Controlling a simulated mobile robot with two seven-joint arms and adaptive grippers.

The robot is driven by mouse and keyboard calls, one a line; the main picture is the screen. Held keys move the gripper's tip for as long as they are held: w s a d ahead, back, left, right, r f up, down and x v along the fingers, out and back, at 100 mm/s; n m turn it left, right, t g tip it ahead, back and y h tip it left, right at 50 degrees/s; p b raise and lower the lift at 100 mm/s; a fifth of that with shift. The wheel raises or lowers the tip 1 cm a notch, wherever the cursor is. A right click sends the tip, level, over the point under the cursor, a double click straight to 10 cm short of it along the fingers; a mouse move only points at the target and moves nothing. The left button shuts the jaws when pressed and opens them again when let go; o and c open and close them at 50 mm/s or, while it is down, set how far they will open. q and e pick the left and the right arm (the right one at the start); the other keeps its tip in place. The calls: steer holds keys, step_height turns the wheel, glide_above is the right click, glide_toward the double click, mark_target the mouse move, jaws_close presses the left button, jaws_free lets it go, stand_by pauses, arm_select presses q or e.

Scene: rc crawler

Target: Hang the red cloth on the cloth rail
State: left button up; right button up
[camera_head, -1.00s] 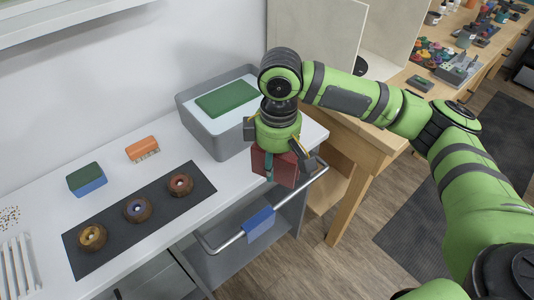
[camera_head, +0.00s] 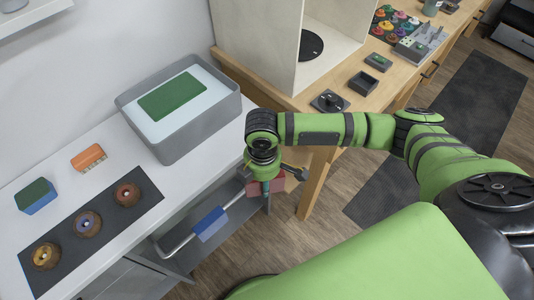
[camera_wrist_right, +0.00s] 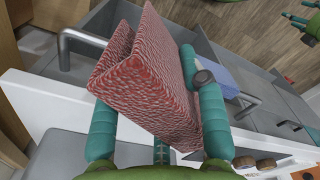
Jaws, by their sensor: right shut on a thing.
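My right gripper (camera_head: 264,186) is shut on the red cloth (camera_head: 284,183), beside the right end of the cloth rail (camera_head: 178,248). In the right wrist view, the red cloth (camera_wrist_right: 150,80) is a folded, tent-like piece between the teal fingers (camera_wrist_right: 158,115). The rail (camera_wrist_right: 68,50) shows on both sides of the cloth and is hidden behind it. I cannot tell whether the cloth touches or straddles the rail. Green and teal parts (camera_wrist_right: 305,22) at the right wrist view's right edge look like my left gripper; its opening is unclear.
A blue cloth (camera_head: 211,224) hangs on the rail's middle. A dark mat (camera_head: 75,262) with donuts lies left. A wooden table (camera_head: 312,108) stands close behind my right gripper.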

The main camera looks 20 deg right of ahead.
step_height(320, 180, down, 3)
steer(key=s+n+p, duration=0.2)
steer(key=n, duration=0.3)
steer(key=n+b, duration=0.2)
steer(key=b, duration=0.7)
glide_above(244, 192)
steer(key=w, duration=0.2)
steer(key=shift+s+d+f, duration=0.1)
steer(key=shift+s+f, duration=0.05)
steer(key=shift+f, duration=0.3)
steer(key=shift+s+d+f, duration=0.1)
steer(key=shift+f, duration=0.35)
steer(key=shift+f+b, duration=0.3)
steer(key=shift+f, duration=1.3)
arm_select(q)
step_height(244, 192, down, 10)
steer(key=b, duration=0.2)
steer(key=shift+d+r+b, duration=0.2)
steer(key=shift+b, duration=0.2)
arm_select(e)
steer(key=shift+f, duration=2.9)
